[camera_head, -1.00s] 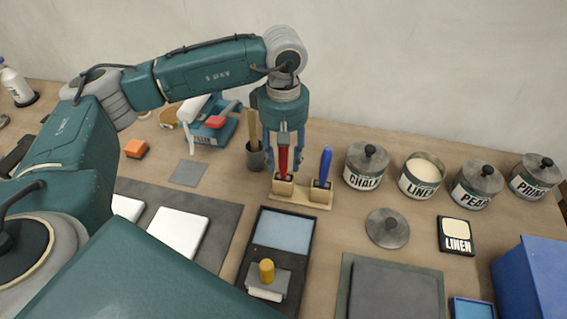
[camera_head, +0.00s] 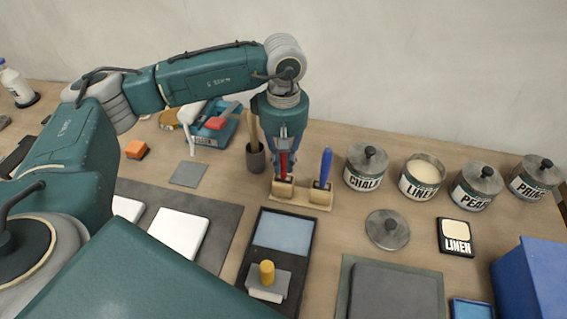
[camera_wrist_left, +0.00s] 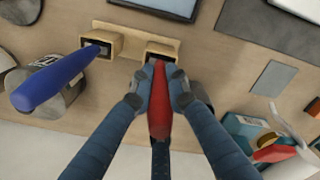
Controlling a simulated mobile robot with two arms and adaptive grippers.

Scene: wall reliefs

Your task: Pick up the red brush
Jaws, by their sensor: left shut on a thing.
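The red brush (camera_head: 283,163) stands upright in the left socket of a wooden two-socket holder (camera_head: 303,197). Its red handle (camera_wrist_left: 159,104) shows in the left wrist view between my fingertips. My left gripper (camera_head: 285,158) reaches down from above and is shut on the red handle; the fingers touch it from both sides. The brush's lower end is hidden inside the socket. A blue brush (camera_head: 325,167) stands in the other socket, to the right, and also shows in the left wrist view (camera_wrist_left: 50,85). My right gripper is not in view.
A dark cup (camera_head: 255,157) with wooden tools stands close left of the holder. Several labelled jars, including the chalk jar (camera_head: 365,170), stand to the right. A black tray (camera_head: 247,272) lies in front.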

